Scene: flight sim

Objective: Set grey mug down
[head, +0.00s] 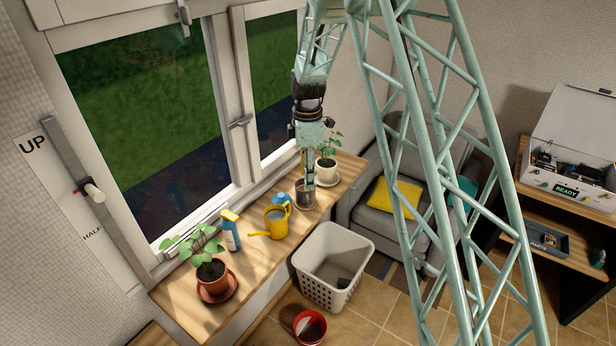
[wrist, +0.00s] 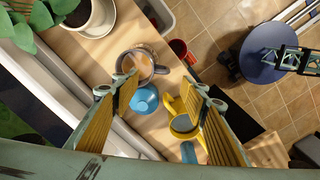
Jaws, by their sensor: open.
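The grey mug (head: 304,197) stands upright on the wooden windowsill shelf (head: 190,308), between the yellow watering can and the white plant pot. In the wrist view the mug (wrist: 139,52) shows from above, with its handle toward the right and something brownish inside. My gripper (head: 309,183) points down at the mug, its fingers overlapping the mug in the head view. In the wrist view my gripper (wrist: 157,82) has its fingers spread wide, with nothing clamped between them. The head view does not show clearly whether a finger touches the mug.
A blue bowl-like item (wrist: 145,98) and the yellow watering can (head: 277,221) sit close to the mug. A white-potted plant (head: 326,172) stands beyond it. A spray bottle (head: 231,234) and terracotta-potted plant (head: 213,278) are nearer. A white basket (head: 325,290) stands below the shelf edge.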

